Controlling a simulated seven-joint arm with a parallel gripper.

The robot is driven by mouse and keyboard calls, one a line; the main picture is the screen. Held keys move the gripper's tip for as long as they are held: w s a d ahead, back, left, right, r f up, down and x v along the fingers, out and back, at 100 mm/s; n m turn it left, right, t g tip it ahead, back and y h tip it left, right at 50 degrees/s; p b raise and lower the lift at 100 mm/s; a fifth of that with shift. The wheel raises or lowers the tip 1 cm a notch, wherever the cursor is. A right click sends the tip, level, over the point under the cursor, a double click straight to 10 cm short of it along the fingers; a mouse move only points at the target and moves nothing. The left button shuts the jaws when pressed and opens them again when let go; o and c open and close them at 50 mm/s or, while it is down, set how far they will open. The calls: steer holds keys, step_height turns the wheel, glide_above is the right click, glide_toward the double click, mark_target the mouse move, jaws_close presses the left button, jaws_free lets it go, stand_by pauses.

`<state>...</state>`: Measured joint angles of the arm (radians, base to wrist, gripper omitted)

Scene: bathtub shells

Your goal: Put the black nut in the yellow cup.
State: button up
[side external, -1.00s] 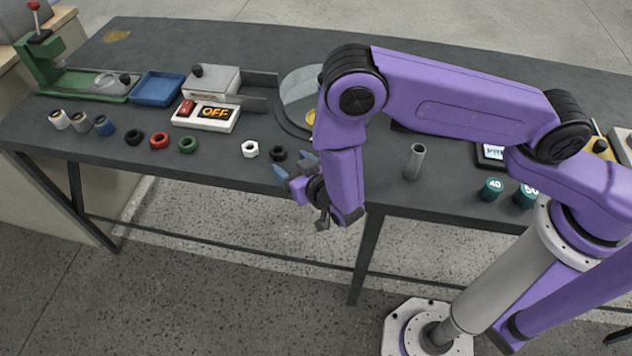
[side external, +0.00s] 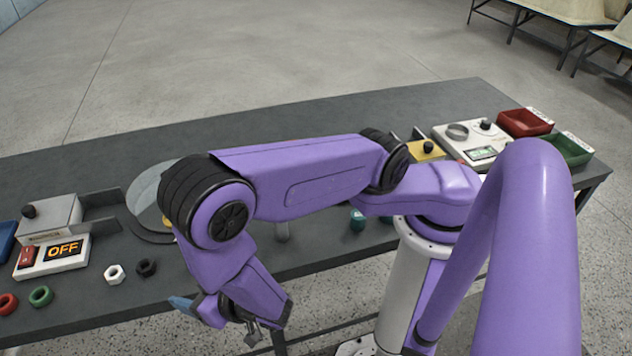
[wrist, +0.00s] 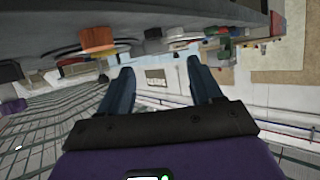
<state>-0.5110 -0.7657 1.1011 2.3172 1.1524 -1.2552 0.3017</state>
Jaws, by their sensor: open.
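A black nut (side external: 147,267) lies on the dark workbench (side external: 330,243), just right of a white nut (side external: 114,274) in the side view. My gripper (side external: 182,304) is at the bench's front edge, near the black nut and apart from it. Its blue fingers are open and empty in the wrist view (wrist: 160,82). A small yellow patch (side external: 167,221) shows by the round plate, mostly hidden behind my arm; I cannot tell if it is the yellow cup.
A green nut (side external: 41,296) and a red nut (side external: 7,303) lie at the left. A box with an OFF display (side external: 63,250) stands behind them. A round plate (side external: 146,194) is behind my arm. Red (side external: 524,122) and green (side external: 569,150) bins are at the far right.

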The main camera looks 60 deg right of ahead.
steer(key=s+a+r+n+g+y, duration=0.25)
steer(key=s+r+g+y, duration=0.2)
steer(key=g, duration=0.25)
steer(key=s+d+r+n+g+h, duration=0.1)
steer(key=s+d+r+n+g, duration=0.2)
steer(key=s+d+r+n, duration=0.1)
steer(key=s+d+r+n+g, duration=0.3)
steer(key=s+d+r, duration=0.4)
steer(key=d, duration=0.4)
steer(key=shift+s+n+h, duration=0.35)
steer(key=shift+s, duration=0.15)
steer(key=shift+o, duration=0.5)
steer(key=s+d+r+n+h, duration=0.1)
steer(key=d, duration=0.4)
steer(key=s+d+r+n+h, duration=0.1)
steer(key=s+d+r, duration=0.1)
steer(key=d, duration=0.3)
steer(key=shift+s+d+r+h, duration=0.2)
steer(key=shift+d+r+h, duration=0.05)
steer(key=shift+d+h, duration=0.1)
steer(key=shift+a, duration=0.1)
